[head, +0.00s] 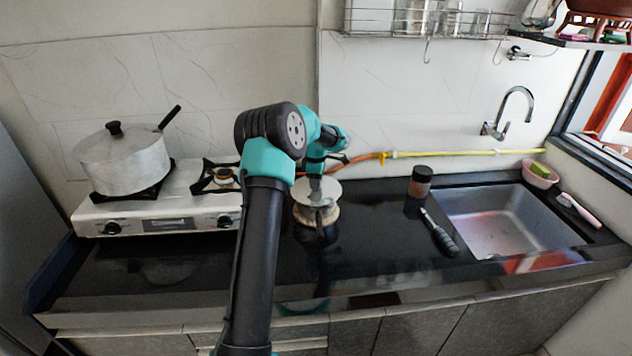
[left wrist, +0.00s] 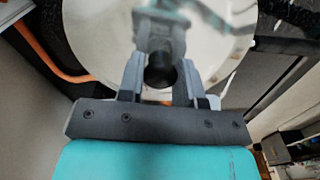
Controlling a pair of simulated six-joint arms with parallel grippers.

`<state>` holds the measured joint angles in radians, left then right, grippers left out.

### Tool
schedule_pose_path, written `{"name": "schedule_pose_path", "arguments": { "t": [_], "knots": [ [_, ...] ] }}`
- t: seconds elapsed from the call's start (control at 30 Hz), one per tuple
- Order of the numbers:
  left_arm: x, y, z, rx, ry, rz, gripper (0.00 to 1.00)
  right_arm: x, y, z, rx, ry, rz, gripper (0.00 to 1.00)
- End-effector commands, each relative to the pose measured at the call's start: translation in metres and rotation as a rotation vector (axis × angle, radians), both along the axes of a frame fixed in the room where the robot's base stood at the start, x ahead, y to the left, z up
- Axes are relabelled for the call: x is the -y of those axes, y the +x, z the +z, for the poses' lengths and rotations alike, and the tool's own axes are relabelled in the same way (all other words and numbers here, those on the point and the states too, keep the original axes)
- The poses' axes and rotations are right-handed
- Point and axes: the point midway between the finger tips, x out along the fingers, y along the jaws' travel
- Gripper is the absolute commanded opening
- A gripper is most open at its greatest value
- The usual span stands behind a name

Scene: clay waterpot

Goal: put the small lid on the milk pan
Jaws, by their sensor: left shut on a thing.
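The small lid (head: 300,190) is a shiny silver disc in the middle of the counter area in the head view. My left gripper (head: 316,182) is above it, shut on its knob. In the left wrist view the lid (left wrist: 95,45) fills the top, its dark knob between the two fingers of my left gripper (left wrist: 158,72). A rounded beige-brown vessel (head: 302,214) shows directly under the lid, partly hidden; I cannot tell whether they touch. A silver pan (head: 125,165) with a black-knobbed cover and a long dark handle stands on the stove. I cannot tell which is the milk pan.
The white stove (head: 165,215) is at left, its right burner (head: 223,178) bare. An orange-yellow hose (head: 430,154) runs along the wall. The counter front is mostly clear.

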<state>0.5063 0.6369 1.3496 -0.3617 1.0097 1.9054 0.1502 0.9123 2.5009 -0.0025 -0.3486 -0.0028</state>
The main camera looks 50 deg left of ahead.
Motion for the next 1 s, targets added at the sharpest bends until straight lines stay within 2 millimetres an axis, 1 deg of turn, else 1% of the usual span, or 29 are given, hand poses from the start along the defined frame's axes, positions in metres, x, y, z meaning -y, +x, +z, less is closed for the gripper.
{"name": "schedule_pose_path", "arguments": {
  "t": [0.3, 0.33, 0.57, 0.83, 1.0],
  "knots": [
    [0.0, 0.0, -0.008, 0.0, 0.0, 0.0, 0.02, 0.0, 0.0, 0.0, 0.0, 0.0, 0.0, 0.43],
    [0.0, 0.0, -0.007, 0.0, 0.0, 0.0, 0.35, 0.0, 0.0, 0.0, 0.0, 0.0, 0.0, 0.43],
    [0.0, 0.0, -0.007, 0.0, 0.0, 0.0, 0.57, 0.0, 0.0, 0.0, 0.0, 0.0, 0.0, 0.43],
    [0.0, 0.0, -0.006, 0.0, 0.0, 0.0, 0.58, 0.0, 0.0, 0.0, 0.0, 0.0, 0.0, 0.43],
    [0.0, 0.0, 0.003, 0.001, 0.001, 0.0, 0.58, 0.0, 0.0, 0.0, 0.0, 0.0, 0.0, 0.43]
  ]
}}
